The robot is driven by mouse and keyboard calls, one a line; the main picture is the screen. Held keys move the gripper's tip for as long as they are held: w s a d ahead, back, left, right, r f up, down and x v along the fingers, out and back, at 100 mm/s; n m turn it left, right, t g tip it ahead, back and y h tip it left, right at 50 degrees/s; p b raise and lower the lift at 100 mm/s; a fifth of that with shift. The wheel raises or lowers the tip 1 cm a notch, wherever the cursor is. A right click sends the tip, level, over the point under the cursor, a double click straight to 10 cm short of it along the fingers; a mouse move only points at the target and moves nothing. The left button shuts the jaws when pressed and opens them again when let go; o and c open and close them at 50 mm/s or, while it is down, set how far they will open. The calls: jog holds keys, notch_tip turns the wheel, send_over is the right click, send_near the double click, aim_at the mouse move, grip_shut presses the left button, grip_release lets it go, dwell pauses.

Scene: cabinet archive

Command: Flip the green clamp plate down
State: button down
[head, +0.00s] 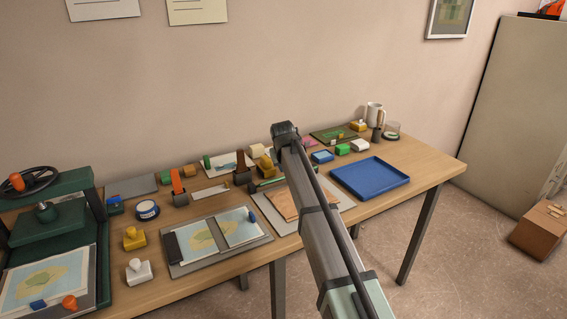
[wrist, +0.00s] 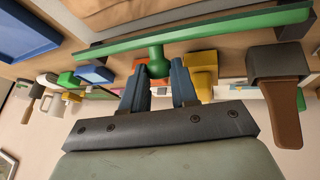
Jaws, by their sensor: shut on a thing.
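The green clamp plate (wrist: 215,32) runs as a long bar across the top of the wrist view, seen nearly edge-on. Its green knob (wrist: 156,58) sticks out towards my gripper (wrist: 158,78), whose two blue-grey fingers are shut on it. In the head view a short strip of the green plate (head: 268,183) shows left of my arm, at the back of a grey base with a tan board (head: 283,205). My arm hides the rest of the plate and the gripper there. I cannot tell the plate's exact tilt.
A dark block with a brown handle (wrist: 278,90) stands close beside the plate. A blue tray (head: 370,177) lies to the right and a mounted map board (head: 215,238) to the left. Several small blocks and stamps crowd the table's back. A green press (head: 55,225) stands at far left.

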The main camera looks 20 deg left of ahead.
jog(key=s+d+t+y, duration=0.1)
jog(key=s+f+t+y, duration=0.1)
jog(key=shift+d+m+t, duration=0.3)
jog(key=shift+d+m, duration=0.1)
jog(key=shift+s+d+f+t+y, duration=0.2)
jog(key=shift+f+t+y, duration=0.15)
jog(key=shift+t+y, duration=0.25)
jog(key=shift+s+d+f+t+y, duration=0.1)
jog(key=shift+d+f+t+y, duration=0.15)
jog(key=shift+t+y, duration=0.35)
jog(key=shift+f+m, duration=0.1)
jog(key=shift+m, duration=0.2)
jog(key=c, duration=0.9)
grip_release()
jog(key=shift+o, duration=0.2)
jog(key=v, duration=1.3)
jog(key=shift+s, duration=0.4)
jog(key=shift+d, duration=0.15)
